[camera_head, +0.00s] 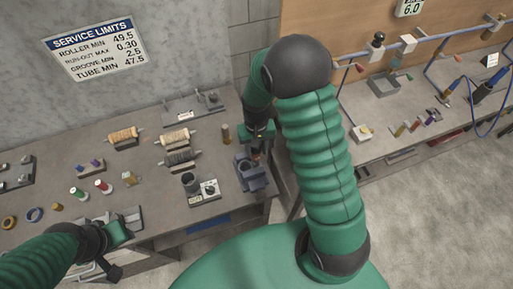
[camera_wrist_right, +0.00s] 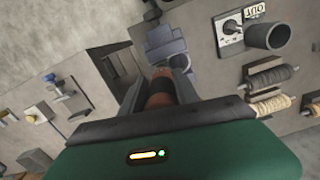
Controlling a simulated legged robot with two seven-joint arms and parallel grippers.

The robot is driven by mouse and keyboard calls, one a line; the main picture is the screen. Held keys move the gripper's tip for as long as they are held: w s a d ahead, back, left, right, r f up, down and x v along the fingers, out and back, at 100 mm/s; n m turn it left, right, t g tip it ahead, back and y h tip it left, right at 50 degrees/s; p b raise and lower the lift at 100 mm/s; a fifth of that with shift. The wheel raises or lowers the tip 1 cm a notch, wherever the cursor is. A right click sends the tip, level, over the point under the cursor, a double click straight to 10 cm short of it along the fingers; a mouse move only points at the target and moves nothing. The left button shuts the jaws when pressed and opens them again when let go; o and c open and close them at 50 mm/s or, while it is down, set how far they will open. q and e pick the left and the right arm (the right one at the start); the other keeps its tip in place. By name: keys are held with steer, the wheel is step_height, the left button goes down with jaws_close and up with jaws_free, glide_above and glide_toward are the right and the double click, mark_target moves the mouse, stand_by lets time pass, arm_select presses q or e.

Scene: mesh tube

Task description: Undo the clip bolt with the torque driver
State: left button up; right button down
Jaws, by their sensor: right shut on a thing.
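My right gripper (camera_head: 257,153) is low over a blue-grey fixture (camera_head: 250,176) near the front right of the left bench. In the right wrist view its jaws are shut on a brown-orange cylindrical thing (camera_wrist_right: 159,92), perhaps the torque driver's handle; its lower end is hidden. The same blue-grey fixture (camera_wrist_right: 165,42) shows just beyond the jaws. I cannot tell whether the held thing touches it. I cannot make out the clip bolt. My left gripper (camera_head: 116,236) is at the bench's front left, beside a grey block; its jaws are unclear.
A grey cup (camera_head: 190,182) and a dial box (camera_head: 205,190) stand left of the fixture. Wound rollers (camera_head: 174,137) lie farther back. A brown cylinder (camera_head: 226,133) stands near the right arm. A second bench (camera_head: 400,159) is at right, with a blue-handled tool (camera_head: 486,90).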

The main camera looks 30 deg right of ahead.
steer(key=p, duration=0.3)
stand_by(4.0)
steer(key=shift+w+r+p, duration=0.1)
steer(key=shift+r+p, duration=0.65)
steer(key=shift+r, duration=0.1)
steer(key=shift+r+p, duration=1.8)
steer(key=shift+r, duration=0.4)
